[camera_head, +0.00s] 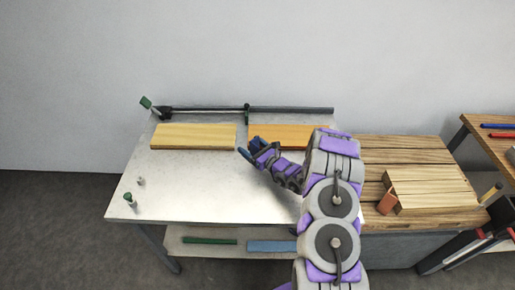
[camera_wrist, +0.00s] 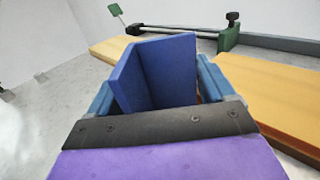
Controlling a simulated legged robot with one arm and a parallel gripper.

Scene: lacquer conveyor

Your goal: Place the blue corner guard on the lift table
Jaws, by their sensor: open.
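The blue corner guard (camera_wrist: 155,72), two flat faces meeting at an upright edge, stands between the fingers of my gripper (camera_wrist: 155,95) in the wrist view. My gripper is open, with a blue finger on each side of it. The guard's lower part is hidden behind the gripper's dark front plate, so I cannot tell whether it touches the table. In the head view, my gripper (camera_head: 250,151) is over the back middle of a pale metal-topped table (camera_head: 200,195). No surface is marked as the lift table, so I cannot tell which one it is.
A yellow board (camera_head: 193,136) and an orange board (camera_head: 280,136) lie along the table's back, before a dark rail (camera_head: 205,109). Green-topped posts (camera_head: 130,200) stand at left. A wooden-topped bench (camera_head: 415,155) with a pale wooden block (camera_head: 435,188) adjoins at right.

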